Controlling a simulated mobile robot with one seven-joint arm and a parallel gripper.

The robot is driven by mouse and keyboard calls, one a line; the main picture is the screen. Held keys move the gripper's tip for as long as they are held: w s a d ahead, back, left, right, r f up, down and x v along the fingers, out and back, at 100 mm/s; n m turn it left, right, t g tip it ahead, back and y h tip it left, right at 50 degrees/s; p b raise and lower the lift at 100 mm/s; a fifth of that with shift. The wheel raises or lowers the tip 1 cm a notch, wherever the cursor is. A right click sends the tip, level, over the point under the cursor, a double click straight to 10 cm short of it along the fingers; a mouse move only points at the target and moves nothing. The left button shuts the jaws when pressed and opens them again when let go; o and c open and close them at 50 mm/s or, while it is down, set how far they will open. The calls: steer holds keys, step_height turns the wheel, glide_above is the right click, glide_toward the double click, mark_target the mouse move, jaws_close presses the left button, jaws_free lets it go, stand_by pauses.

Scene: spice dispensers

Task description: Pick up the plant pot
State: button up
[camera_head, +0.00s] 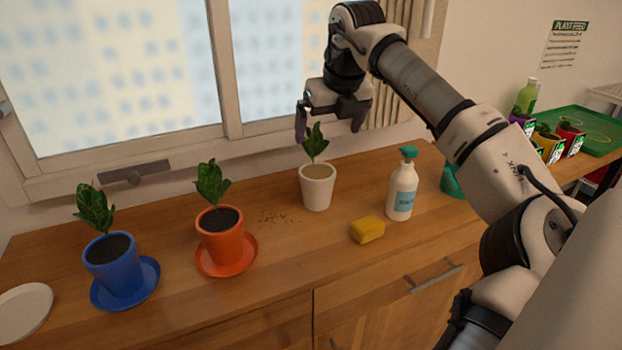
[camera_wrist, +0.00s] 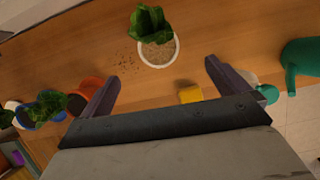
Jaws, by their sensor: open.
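A white plant pot (camera_head: 317,190) with a small green plant stands upright on the wooden counter, below the window. It also shows in the wrist view (camera_wrist: 160,54), seen from above, beyond the fingertips. An orange pot (camera_head: 221,238) on an orange saucer and a blue pot (camera_head: 115,262) on a blue saucer, each with a plant, stand to its left. My gripper (camera_head: 329,128) is open and empty, pointing down above the white pot. In the head view its fingers appear on either side of the plant's leaves. Touching cannot be told.
A yellow sponge (camera_head: 367,230) and a white pump bottle (camera_head: 402,186) with a green top stand right of the white pot. A green object (camera_head: 452,180) is partly behind my arm. A white plate (camera_head: 24,310) lies at far left. Spilled soil (camera_head: 277,218) lies left of the white pot.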

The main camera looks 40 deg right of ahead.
mark_target(316, 169)
steer(key=x, duration=0.6)
steer(key=p+x, duration=0.1)
steer(key=x, duration=0.5)
steer(key=shift+a, duration=0.2)
steer(key=shift+r, duration=0.15)
steer(key=c, duration=1.4)
